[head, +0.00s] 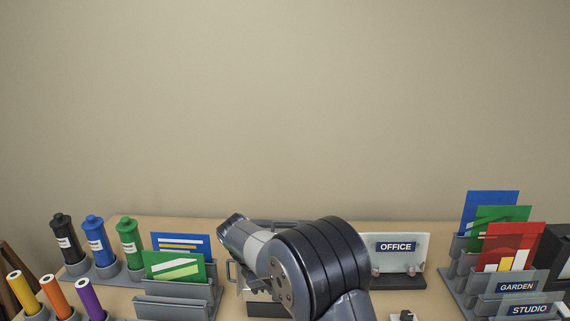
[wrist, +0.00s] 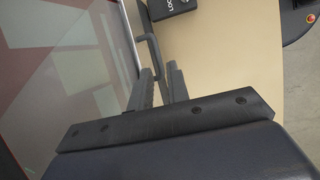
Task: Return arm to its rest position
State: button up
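My arm (head: 318,262) rises at the front centre of the head view, bent, with a large dark ribbed joint and a lighter grey link (head: 243,236) pointing up and left. In the head view the fingers are mostly hidden behind the arm.
Black, blue and green bottles (head: 95,241) and coloured rolls (head: 54,297) stand at left, beside a card rack (head: 174,307). An OFFICE sign (head: 396,247) stands right of my arm. Racks with coloured cards (head: 488,241) fill the far right. The wall (head: 290,100) above is bare.

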notch_tip(320, 180, down, 6)
jog(key=d+t+b, duration=0.1)
jog(key=d, duration=0.1)
jog(key=shift+d, duration=0.2)
jog(key=shift+w, duration=0.1)
jog(key=shift+d, duration=0.1)
dwell(0.4)
